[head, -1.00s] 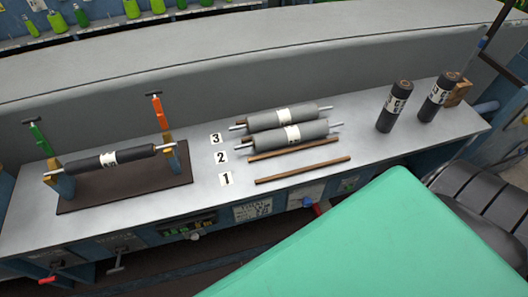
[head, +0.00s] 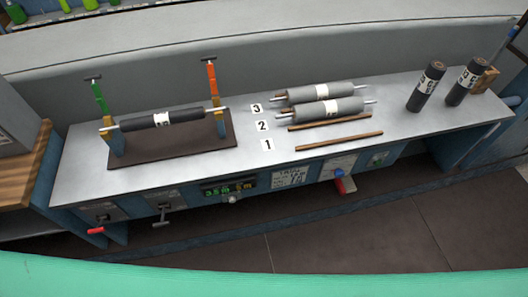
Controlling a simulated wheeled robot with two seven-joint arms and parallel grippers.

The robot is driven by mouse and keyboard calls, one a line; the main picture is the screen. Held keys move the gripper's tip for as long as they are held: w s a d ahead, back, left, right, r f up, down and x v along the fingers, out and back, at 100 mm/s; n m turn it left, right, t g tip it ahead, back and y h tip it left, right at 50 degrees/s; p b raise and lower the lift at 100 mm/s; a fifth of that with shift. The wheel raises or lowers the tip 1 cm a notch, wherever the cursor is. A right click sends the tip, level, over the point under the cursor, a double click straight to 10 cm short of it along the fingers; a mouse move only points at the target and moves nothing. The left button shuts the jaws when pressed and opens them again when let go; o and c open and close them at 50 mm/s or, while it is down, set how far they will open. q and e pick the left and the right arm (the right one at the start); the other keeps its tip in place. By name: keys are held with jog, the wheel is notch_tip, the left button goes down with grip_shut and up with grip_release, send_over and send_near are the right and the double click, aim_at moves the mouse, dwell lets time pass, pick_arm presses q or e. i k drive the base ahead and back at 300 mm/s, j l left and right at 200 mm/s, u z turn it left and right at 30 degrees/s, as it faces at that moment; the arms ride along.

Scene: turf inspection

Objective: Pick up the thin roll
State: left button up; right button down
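A slim dark roll (head: 163,118) with a white label lies level across the two posts of a stand (head: 170,143) at the left of the bench; its bright shaft ends stick out. It looks thinner than the two grey rolls, one behind (head: 326,91) and one in front (head: 334,109), which lie near the numbers 3 and 2. Two dark labelled rolls, one (head: 426,87) and another (head: 464,86), stand upright and slightly tilted in the picture at the right end. Neither of my grippers is in view.
The metal bench (head: 80,170) has a bare wooden rail (head: 339,141) beside number 1. Upright green (head: 100,98) and orange (head: 213,85) handles rise from the stand's posts. A red-tipped lever (head: 345,183) juts from the bench front. The floor (head: 340,235) in front is clear.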

aim_at(192, 114)
jog(key=i+j+z, duration=0.1)
jog(key=j, duration=0.7)
jog(key=j+z, duration=0.15)
jog(key=j, duration=0.65)
jog(key=i, duration=0.05)
